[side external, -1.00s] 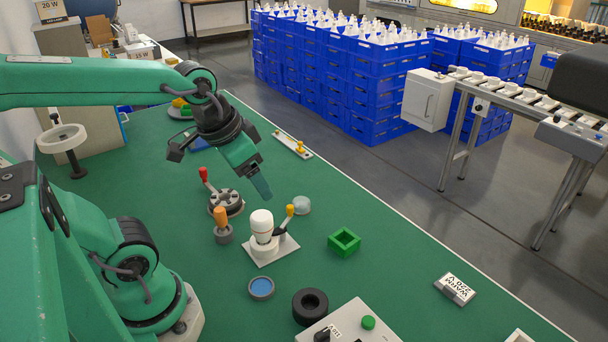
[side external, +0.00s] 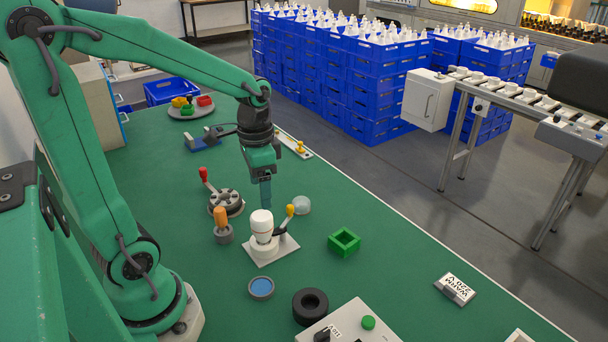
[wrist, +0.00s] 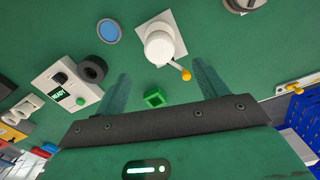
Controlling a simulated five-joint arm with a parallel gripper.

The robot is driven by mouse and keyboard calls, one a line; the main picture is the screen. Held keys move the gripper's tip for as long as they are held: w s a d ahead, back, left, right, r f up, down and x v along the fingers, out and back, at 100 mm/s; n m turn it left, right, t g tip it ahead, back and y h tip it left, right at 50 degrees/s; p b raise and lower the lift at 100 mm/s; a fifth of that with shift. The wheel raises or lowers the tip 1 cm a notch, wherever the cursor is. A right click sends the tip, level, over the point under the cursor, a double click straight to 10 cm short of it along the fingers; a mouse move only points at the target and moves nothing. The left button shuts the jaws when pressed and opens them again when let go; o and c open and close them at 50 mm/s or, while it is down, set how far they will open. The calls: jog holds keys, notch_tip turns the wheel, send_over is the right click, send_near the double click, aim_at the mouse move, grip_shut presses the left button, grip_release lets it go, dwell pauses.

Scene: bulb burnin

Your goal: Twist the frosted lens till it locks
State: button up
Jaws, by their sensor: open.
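A white, rounded dome, which looks like the frosted lens (side external: 261,223), sits upright on a pale square base plate (side external: 266,259) with an orange-tipped lever (side external: 290,210) at its side. In the wrist view the lens (wrist: 158,47) shows from above, beyond the fingertips, with the lever knob (wrist: 186,75) beside it. My gripper (side external: 266,203) points down just behind and above the lens, apart from it. In the wrist view my gripper (wrist: 160,70) is open and empty, fingers well spread.
A green square frame (side external: 344,242) lies to the right. An orange-handled piece (side external: 221,222) and a red-levered dark fixture (side external: 226,202) stand left. A blue-topped disc (side external: 261,287), a black ring (side external: 310,307) and a control box (wrist: 70,90) reading READY are in front.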

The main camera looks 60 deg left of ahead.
aim_at(263, 215)
jog(key=shift+f, duration=3.9)
jog(key=c, duration=1)
jog(key=shift+m, duration=1.5)
